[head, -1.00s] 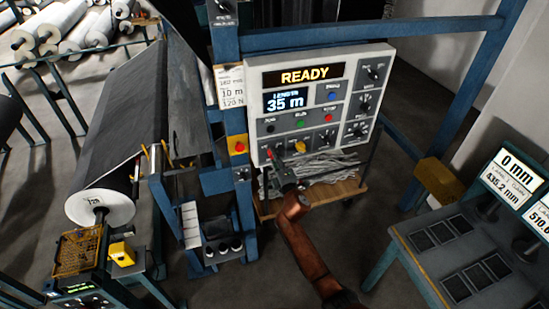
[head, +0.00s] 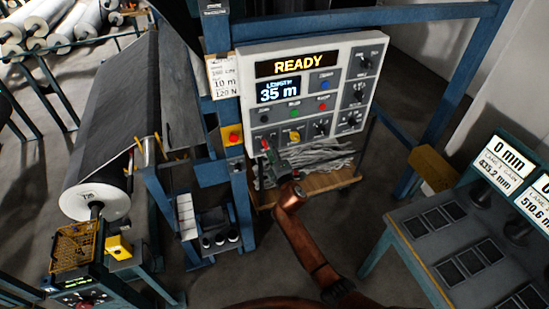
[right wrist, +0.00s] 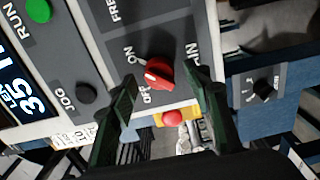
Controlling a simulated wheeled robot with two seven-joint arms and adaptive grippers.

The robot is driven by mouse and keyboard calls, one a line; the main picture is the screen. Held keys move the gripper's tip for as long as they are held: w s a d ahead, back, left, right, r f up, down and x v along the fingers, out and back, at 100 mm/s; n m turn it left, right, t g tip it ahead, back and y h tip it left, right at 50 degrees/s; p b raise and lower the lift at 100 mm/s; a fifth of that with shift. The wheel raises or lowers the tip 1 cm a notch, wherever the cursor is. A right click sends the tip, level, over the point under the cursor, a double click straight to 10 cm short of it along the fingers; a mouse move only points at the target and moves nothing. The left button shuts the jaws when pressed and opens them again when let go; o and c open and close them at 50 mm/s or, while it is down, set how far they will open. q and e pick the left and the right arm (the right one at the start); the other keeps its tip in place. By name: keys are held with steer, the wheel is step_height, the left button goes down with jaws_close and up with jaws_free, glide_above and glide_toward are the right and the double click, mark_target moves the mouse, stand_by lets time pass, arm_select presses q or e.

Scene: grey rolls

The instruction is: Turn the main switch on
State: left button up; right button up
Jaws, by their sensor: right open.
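The red main switch knob (right wrist: 160,73) sits on the grey control panel between the ON and OFF labels in the right wrist view. It also shows small at the panel's lower left in the head view (head: 265,143). My right gripper (right wrist: 166,86) is open, with one finger on each side of the knob in the picture. I see no clear contact. In the head view, the right gripper (head: 273,158) is at the panel's lower left corner. My left gripper is not in view.
The control panel (head: 334,78) shows READY and 35 m and has other knobs and buttons. A blue frame post (head: 222,75) with a red button on yellow (head: 233,137) stands left of it. A wooden shelf with pale strands lies below. A desk with displays is at right.

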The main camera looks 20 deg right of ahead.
steer(key=s, duration=1.1)
steer(key=shift+d, duration=0.15)
